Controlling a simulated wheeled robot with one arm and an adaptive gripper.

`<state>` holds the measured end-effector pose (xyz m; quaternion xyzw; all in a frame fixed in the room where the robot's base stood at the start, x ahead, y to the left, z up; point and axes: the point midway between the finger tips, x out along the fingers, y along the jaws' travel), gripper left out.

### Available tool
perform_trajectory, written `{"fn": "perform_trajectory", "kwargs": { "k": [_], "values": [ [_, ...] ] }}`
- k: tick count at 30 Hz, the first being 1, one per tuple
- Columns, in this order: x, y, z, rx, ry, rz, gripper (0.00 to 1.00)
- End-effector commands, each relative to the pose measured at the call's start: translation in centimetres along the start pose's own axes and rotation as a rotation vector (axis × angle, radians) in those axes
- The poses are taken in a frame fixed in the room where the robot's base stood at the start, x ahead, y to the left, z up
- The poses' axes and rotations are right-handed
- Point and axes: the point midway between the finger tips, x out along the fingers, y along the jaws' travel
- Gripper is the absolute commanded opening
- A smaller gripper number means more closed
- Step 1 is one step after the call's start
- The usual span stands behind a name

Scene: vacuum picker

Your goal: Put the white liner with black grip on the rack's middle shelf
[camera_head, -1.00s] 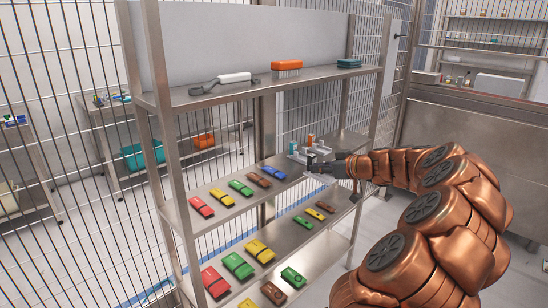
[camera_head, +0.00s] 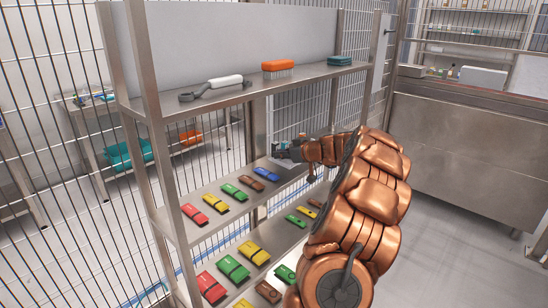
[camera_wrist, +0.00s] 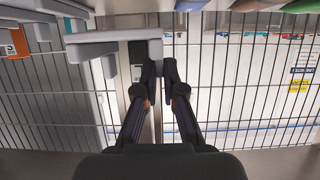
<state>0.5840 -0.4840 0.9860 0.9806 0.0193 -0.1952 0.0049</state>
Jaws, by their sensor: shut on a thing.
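My gripper (camera_head: 291,150) is at the far right part of the rack's middle shelf (camera_head: 228,213), with small pale objects close around it. In the wrist view its dark fingers (camera_wrist: 161,78) are close together. A white-grey bar (camera_wrist: 95,50), which looks like the liner, lies across the fingertips to the left, with a black piece (camera_wrist: 137,52) under it. The exact grip between the fingers is hard to make out. Other pale bars, one near a teal grip (camera_wrist: 67,24) and an orange grip (camera_wrist: 18,41), stand to the left.
Coloured pieces line the middle shelf: red (camera_head: 195,214), yellow (camera_head: 215,203), green (camera_head: 235,191), brown (camera_head: 252,183) and blue (camera_head: 267,174). The top shelf (camera_head: 215,93) holds a white-handled tool (camera_head: 222,82), an orange brush (camera_head: 277,67) and a teal block (camera_head: 339,60). The lower shelf holds several pieces.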

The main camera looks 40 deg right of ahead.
Motion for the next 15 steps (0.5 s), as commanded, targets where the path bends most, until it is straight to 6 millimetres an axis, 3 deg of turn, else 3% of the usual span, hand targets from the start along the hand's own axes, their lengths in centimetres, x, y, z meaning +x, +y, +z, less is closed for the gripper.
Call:
{"fn": "perform_trajectory", "kwargs": {
  "k": [6, 15],
  "values": [
    [2.5, 0.6, -0.8, 0.001, -0.002, -0.001, 0.00],
    [3.9, 0.9, -1.3, -0.003, -0.001, -0.001, 0.00]
  ]
}}
